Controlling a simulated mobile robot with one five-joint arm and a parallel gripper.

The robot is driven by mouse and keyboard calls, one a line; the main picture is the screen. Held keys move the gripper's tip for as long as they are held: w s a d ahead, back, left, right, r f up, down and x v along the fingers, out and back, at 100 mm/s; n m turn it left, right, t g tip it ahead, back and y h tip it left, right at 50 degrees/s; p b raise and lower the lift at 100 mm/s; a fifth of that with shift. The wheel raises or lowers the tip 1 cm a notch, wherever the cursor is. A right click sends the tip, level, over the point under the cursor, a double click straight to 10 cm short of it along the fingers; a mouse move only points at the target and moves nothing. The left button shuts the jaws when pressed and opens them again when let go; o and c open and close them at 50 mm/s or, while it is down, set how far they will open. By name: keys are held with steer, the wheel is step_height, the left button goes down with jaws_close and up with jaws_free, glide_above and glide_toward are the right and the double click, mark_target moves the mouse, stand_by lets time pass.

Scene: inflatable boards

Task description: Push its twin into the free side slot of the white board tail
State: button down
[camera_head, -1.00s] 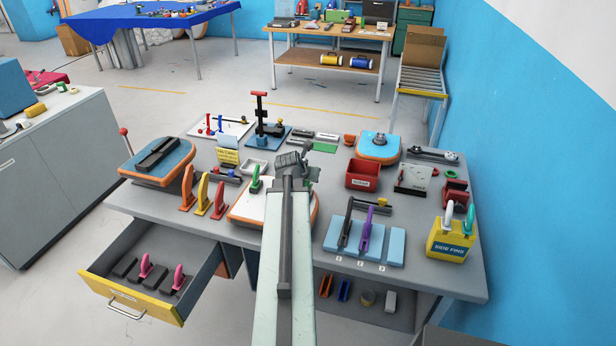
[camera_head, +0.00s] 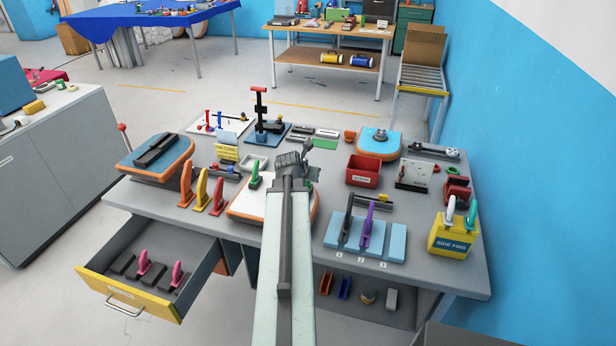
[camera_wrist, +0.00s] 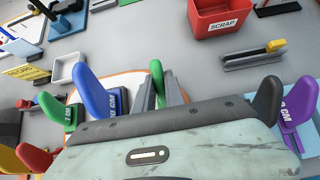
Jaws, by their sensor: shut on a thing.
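The white board tail (camera_head: 243,207) with an orange rim lies at the front middle of the table. A green fin (camera_head: 255,176) stands upright on its left side; it also shows in the wrist view (camera_wrist: 55,110). A blue fin (camera_wrist: 90,88) stands to its right in the wrist view; my arm hides it in the head view. My gripper (camera_wrist: 163,88) is shut on another green fin (camera_wrist: 157,72), seen between its dark fingers. My gripper (camera_head: 292,160) is over the board's right part. My arm hides the board's right side, so the free slot cannot be seen.
A light-blue rack (camera_head: 397,243) with black and purple fins stands right of the board. Orange, yellow and red fins (camera_head: 202,190) stand at left. A red scrap bin (camera_head: 363,173) is behind. The drawer (camera_head: 130,295) at front left is open.

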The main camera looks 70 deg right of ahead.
steer(key=shift+f+b, duration=0.55)
steer(key=shift+f, duration=0.05)
steer(key=c, duration=1.3)
jaws_free()
